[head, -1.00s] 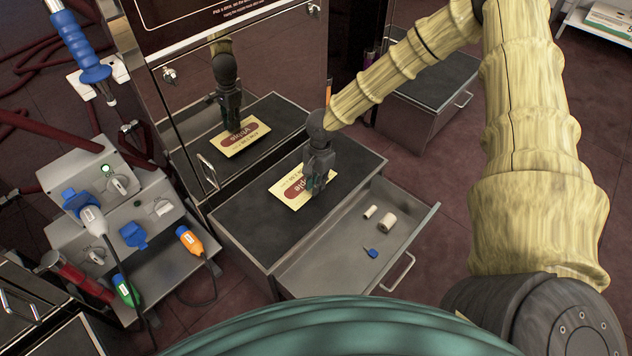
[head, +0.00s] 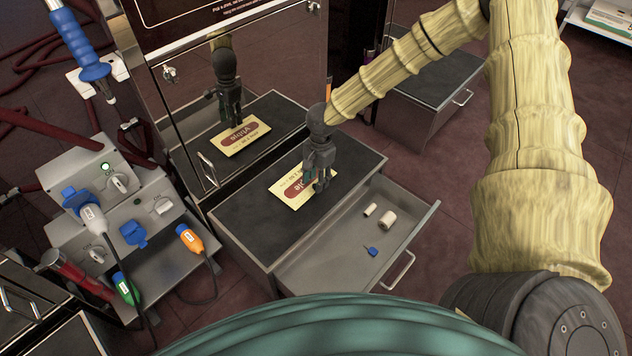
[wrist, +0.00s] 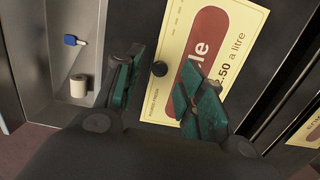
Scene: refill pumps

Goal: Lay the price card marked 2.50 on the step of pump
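The yellow price card (head: 287,197) with a dark red oval lies flat on the dark top of the step (head: 245,218) in front of the pump (head: 240,70). In the wrist view the card (wrist: 240,25) shows the end of a word, "le", and "2.50 a litre". My gripper (head: 318,187) is over the right part of the card in the head view and hides some of its print. In the wrist view my gripper (wrist: 162,95) has its two green-padded fingers apart, with nothing held between them. One finger overlaps the card in that view; I cannot tell whether it touches.
An open drawer (head: 325,255) below the step holds a roll (head: 388,219), a smaller pale cylinder (head: 370,210) and a blue-headed key (head: 370,250). A grey socket unit with plugs (head: 110,200) stands at left. Another step (head: 435,80) is behind, at right.

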